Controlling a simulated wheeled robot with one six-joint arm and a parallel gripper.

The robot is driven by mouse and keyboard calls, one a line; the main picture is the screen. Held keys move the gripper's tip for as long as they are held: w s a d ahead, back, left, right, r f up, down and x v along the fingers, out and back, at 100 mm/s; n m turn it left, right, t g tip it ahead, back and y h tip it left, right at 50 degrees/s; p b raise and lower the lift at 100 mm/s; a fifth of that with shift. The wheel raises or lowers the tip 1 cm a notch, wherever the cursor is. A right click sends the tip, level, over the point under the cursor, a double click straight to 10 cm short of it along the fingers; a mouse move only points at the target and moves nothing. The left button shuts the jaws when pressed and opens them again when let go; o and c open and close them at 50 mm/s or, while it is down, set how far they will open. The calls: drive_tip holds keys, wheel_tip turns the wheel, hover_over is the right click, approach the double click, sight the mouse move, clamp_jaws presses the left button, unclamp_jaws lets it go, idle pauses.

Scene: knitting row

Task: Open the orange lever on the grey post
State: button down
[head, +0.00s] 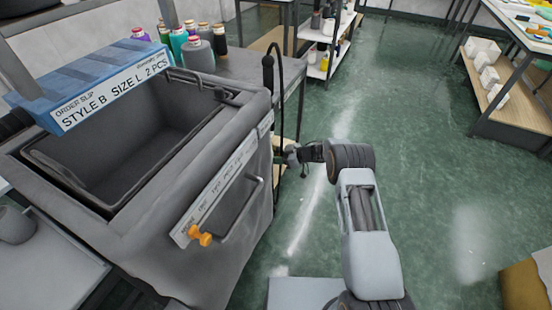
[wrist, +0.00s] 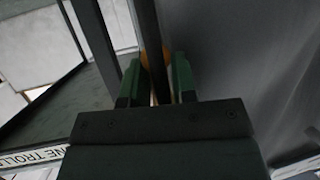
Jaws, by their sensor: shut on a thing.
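My gripper (head: 288,156) reaches past the right side of a grey trolley in the head view, low beside a thin black upright. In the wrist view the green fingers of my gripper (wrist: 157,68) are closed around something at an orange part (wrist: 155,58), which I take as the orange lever. A dark grey post (wrist: 148,25) runs down between the fingers and hides the middle of the orange part. How far the lever is turned cannot be told. In the head view the lever is not clearly visible.
The grey trolley (head: 240,210) with an open bin (head: 140,125) fills the left. An orange knob (head: 200,236) sits on its front label strip. A blue order-slip box (head: 105,90) rests at its top edge. Shelves (head: 330,60) stand behind. Green floor (head: 430,170) is clear on the right.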

drive_tip(key=c, duration=1.1)
unclamp_jaws()
drive_tip(key=p+v, duration=0.1)
drive_tip(key=v, duration=1.2)
drive_tip(key=shift+d+r, duration=0.2)
drive_tip(key=shift+d, duration=0.1)
